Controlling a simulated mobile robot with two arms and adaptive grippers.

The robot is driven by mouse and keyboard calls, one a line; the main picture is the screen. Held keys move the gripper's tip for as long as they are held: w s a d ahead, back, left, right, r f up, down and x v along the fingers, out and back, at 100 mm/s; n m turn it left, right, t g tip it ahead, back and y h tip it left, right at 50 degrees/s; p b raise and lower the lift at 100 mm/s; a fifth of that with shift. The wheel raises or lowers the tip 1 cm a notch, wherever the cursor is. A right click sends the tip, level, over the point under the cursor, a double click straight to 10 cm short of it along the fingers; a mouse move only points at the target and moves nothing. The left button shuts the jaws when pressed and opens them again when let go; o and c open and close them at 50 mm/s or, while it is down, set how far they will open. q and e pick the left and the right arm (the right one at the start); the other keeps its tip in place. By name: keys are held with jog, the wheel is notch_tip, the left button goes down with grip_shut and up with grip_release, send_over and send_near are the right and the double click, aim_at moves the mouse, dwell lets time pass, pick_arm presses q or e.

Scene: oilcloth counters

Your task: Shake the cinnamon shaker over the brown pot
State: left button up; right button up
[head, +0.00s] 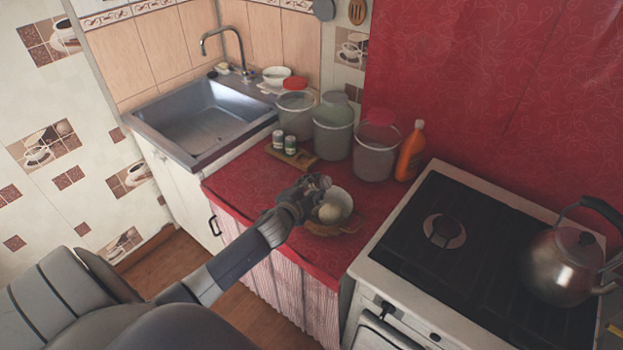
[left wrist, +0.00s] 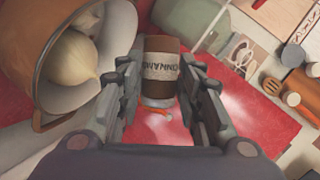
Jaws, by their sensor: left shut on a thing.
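The cinnamon shaker (left wrist: 161,68) is brown with a pale label reading part of "CINNAMON". My left gripper (left wrist: 161,92) is shut on it, with one finger on each side. In the head view my left gripper (head: 312,190) is at the upper left edge of the brown pot (head: 350,226) and hides part of it; the shaker is hard to make out there. The pot has a pale inside and holds a whitish onion-like thing (head: 329,212). In the left wrist view the pot (left wrist: 46,98) is at the left, beside the shaker. My right gripper is not in view.
Two small jars (head: 284,143) stand on a wooden tray (head: 301,162). Several lidded buckets, one of them grey (head: 376,152), and an orange bottle (head: 411,152) stand behind the pot. A sink (head: 205,112) is at the left; a stove with a kettle (head: 566,264) is at the right.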

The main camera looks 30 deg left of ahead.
pick_arm(q)
jog(key=r+n+h+p, duration=0.1)
jog(key=r+p, duration=0.1)
jog(key=p, duration=0.1)
jog(key=r+n+p, duration=0.1)
jog(key=r+p, duration=0.1)
jog(key=p, duration=0.1)
jog(key=d+r+n+h+p, duration=0.1)
jog(key=n+p, duration=0.1)
jog(key=p, duration=0.1)
jog(key=shift+r+g+h, duration=0.3)
jog(key=shift+r, duration=0.1)
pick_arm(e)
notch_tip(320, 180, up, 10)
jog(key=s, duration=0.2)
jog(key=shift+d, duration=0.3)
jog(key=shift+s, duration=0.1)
pick_arm(q)
notch_tip(320, 180, up, 3)
jog(key=n+h, duration=0.2)
jog(key=n, duration=0.2)
jog(key=shift+h, duration=0.4)
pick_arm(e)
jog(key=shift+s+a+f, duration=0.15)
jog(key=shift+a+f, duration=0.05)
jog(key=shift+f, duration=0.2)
